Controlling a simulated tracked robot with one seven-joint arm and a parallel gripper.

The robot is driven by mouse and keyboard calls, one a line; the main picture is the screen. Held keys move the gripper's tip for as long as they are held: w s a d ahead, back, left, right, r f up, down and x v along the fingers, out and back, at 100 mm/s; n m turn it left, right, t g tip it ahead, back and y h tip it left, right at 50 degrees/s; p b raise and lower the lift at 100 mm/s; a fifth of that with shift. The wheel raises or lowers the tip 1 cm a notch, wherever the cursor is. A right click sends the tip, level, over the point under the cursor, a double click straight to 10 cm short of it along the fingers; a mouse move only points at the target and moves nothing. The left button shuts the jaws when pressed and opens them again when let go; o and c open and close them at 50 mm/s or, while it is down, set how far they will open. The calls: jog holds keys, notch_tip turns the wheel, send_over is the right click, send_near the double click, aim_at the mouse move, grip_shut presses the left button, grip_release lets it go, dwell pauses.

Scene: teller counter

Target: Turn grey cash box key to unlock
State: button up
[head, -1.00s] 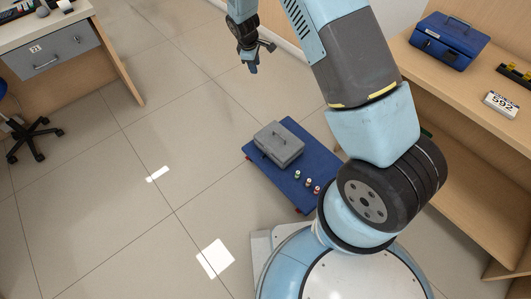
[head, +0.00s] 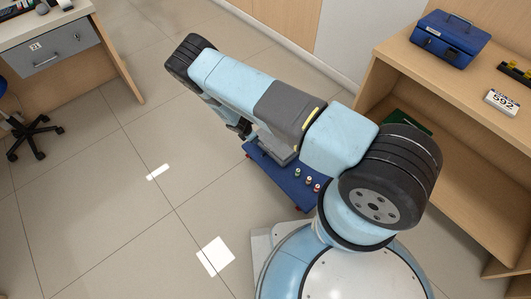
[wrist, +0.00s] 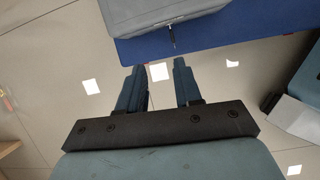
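The grey cash box (head: 278,148) sits on a low blue platform (head: 290,185) on the floor, mostly hidden behind my arm in the head view. In the wrist view the grey box (wrist: 165,12) is at the top, cut off by the frame edge. A small dark key (wrist: 172,38) sticks out of its near side, over the blue platform (wrist: 240,32). My gripper (wrist: 158,68) is open and empty, its two fingers pointing toward the box. The key lies ahead of the fingertips, roughly between their lines and nearer the right finger, apart from both.
A blue cash box (head: 450,38) and a white number sign (head: 502,102) are on the wooden counter at right. A desk (head: 40,30) and chair (head: 30,135) stand at left. The left floor is clear.

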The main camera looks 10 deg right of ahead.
jog(key=n, duration=0.1)
send_near(265, 154)
jog(key=x, duration=0.7)
jog(key=shift+w+f, duration=0.25)
jog(key=shift+w, duration=0.1)
jog(key=shift+c, duration=0.4)
grip_shut()
